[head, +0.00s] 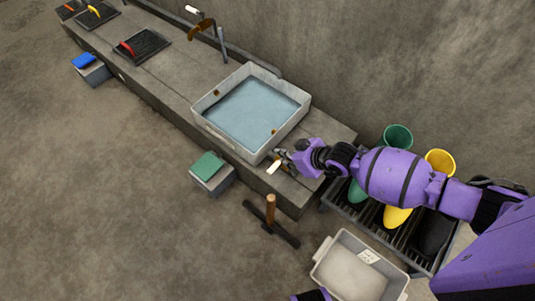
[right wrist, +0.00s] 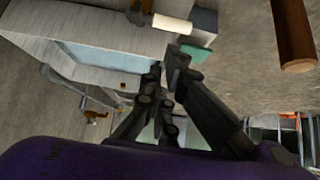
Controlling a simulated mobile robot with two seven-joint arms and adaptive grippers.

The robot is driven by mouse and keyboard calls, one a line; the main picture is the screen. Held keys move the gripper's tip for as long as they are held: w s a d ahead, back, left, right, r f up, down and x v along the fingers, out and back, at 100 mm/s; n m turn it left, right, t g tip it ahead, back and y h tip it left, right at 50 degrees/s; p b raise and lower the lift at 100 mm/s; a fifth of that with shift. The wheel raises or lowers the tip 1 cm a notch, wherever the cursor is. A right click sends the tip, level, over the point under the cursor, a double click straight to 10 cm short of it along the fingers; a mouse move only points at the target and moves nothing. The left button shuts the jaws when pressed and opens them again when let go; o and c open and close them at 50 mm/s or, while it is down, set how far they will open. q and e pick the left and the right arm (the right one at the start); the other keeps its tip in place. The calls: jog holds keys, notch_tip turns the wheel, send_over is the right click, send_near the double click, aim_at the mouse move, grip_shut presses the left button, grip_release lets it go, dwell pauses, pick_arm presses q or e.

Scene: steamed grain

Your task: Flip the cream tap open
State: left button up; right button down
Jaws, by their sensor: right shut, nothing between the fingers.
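A cream tap handle (head: 273,168) sticks out at the near right corner of the water-filled tub (head: 206,121). In the right wrist view the cream handle (right wrist: 172,24) lies sideways beside a dark fitting (right wrist: 138,12) at the tub's wall (right wrist: 85,55). My right gripper (head: 280,156) is shut and empty, right by the tap in the head view. In the right wrist view its fingertips (right wrist: 168,68) stand just below the handle, with a visible gap. My left gripper is out of view.
A brown tap (head: 202,28) with a pale handle stands at the back wall. A green-topped block (head: 209,166) and a wooden-handled tool (head: 270,208) are on the floor.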

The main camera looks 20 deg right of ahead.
aim_at(277, 165)
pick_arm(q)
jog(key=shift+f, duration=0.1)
